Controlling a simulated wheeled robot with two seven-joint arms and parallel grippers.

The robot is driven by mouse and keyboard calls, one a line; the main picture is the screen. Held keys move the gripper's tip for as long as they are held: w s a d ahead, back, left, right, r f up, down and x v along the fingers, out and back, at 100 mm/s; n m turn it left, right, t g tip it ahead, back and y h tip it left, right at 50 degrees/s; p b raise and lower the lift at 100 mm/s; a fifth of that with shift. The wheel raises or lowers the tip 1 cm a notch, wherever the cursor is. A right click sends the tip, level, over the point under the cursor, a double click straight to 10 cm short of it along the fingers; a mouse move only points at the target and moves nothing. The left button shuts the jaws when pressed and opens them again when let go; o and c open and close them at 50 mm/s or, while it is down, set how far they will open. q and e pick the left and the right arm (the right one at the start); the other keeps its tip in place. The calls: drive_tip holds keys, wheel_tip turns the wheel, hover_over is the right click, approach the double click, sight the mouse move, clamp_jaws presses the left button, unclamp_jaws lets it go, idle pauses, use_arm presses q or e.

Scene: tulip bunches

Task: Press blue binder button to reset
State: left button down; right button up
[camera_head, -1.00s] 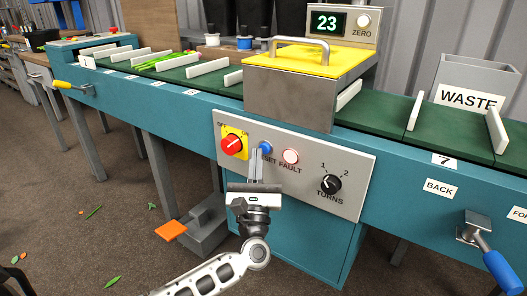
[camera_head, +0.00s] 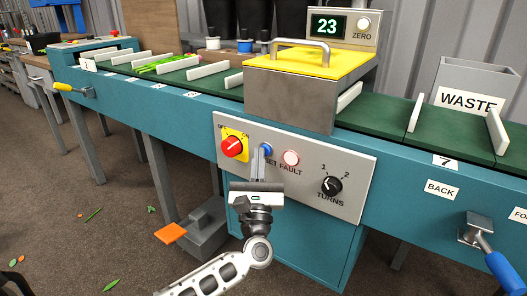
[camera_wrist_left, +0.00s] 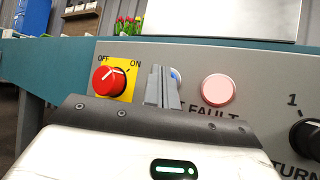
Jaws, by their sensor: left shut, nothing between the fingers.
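The blue button (camera_head: 267,149) sits on the grey control panel (camera_head: 350,212), between the red OFF/ON knob (camera_head: 232,146) and the pale pink FAULT light (camera_head: 291,158). My left gripper (camera_head: 261,148) is shut and empty, its fingertips at the panel beside the blue button. In the left wrist view the fingers (camera_wrist_left: 162,87) cover the button's left side, leaving part of the blue button (camera_wrist_left: 176,75) showing. I cannot tell whether the tips touch it. The fingers also hide part of the RESET label. My right gripper is out of view.
The TURNS dial (camera_head: 331,187) is right of the FAULT light. A blue-handled lever (camera_head: 505,270) projects at lower right. A WASTE bin (camera_head: 480,75) stands at right.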

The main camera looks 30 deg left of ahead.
use_arm(q)
drive_tip(key=shift+w+f, duration=0.15)
drive_tip(key=shift+w, duration=0.05)
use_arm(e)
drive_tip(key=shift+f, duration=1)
use_arm(q)
drive_tip(key=shift+s, duration=0.1)
drive_tip(key=s+p, duration=0.1)
drive_tip(key=s, duration=0.5)
drive_tip(key=shift+s+a+f, duration=0.15)
drive_tip(key=shift+a+f, duration=0.05)
drive_tip(key=shift+a, duration=0.05)
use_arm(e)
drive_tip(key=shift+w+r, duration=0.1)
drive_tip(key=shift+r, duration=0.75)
